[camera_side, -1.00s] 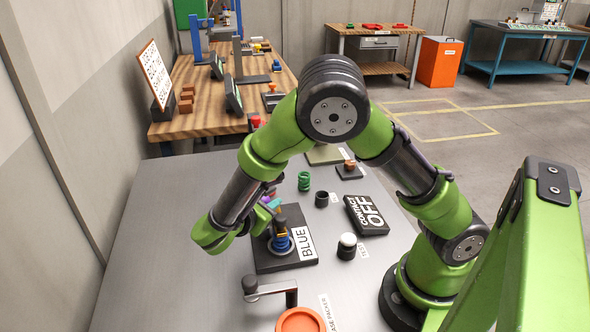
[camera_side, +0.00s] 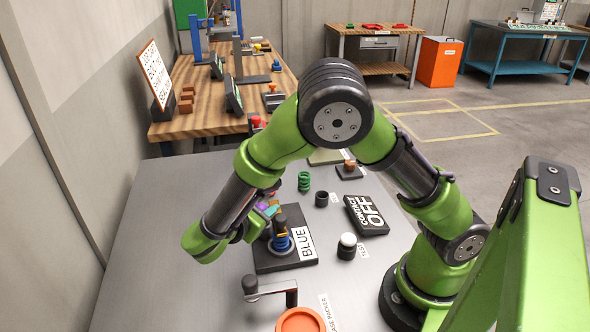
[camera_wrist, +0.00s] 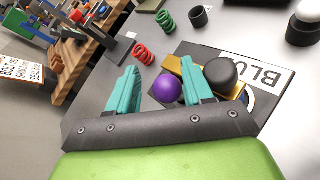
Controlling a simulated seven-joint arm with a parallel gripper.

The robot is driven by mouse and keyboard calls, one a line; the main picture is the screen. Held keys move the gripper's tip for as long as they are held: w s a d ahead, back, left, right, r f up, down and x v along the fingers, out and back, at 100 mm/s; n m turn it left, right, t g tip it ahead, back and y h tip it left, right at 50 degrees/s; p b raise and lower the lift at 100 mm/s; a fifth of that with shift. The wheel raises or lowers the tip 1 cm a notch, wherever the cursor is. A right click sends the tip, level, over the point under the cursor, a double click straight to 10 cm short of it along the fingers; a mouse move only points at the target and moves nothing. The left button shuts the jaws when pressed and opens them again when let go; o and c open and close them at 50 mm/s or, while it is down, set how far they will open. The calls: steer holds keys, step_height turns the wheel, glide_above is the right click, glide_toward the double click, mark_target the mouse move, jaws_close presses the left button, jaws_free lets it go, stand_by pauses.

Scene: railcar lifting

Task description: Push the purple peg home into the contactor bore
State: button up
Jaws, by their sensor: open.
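My gripper (camera_wrist: 162,82) has two teal fingers set apart and is open. The purple peg (camera_wrist: 167,88) shows in the wrist view as a round purple head between the fingers, closer to the right one. I cannot tell whether either finger touches it. A contactor with a yellow part (camera_wrist: 174,65), a black dome (camera_wrist: 221,73) and a blue ring stands beside the peg; its blue part (camera_side: 282,243) also shows in the side view. It stands on a black base plate (camera_side: 267,263) labelled BLUE. The bore and the peg's lower part are hidden.
A red spring (camera_wrist: 143,54), a green spring (camera_side: 304,181) and a black ring (camera_side: 321,199) stand behind the plate. A white-topped black button (camera_side: 347,246) and a CONTACT OFF sign (camera_side: 367,215) are to the right. A crank handle (camera_side: 270,288) stands in front. The table's left side is clear.

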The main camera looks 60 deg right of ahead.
steer(key=v, duration=1.4)
steer(key=shift+a+r, duration=0.15)
steer(key=shift+r, duration=0.05)
steer(key=shift+w, duration=0.1)
steer(key=s+d+f+m+g+y, duration=0.1)
steer(key=s+d+m+g+y, duration=0.25)
steer(key=s+m+y, duration=0.4)
steer(key=s+d+r+m+t+y, duration=0.3)
steer(key=d+r+m+t+y, duration=0.5)
steer(key=r+m, duration=0.3)
steer(key=shift+s+d+m, duration=0.2)
steer(key=shift+d+m, duration=0.15)
steer(key=shift+d, duration=0.4)
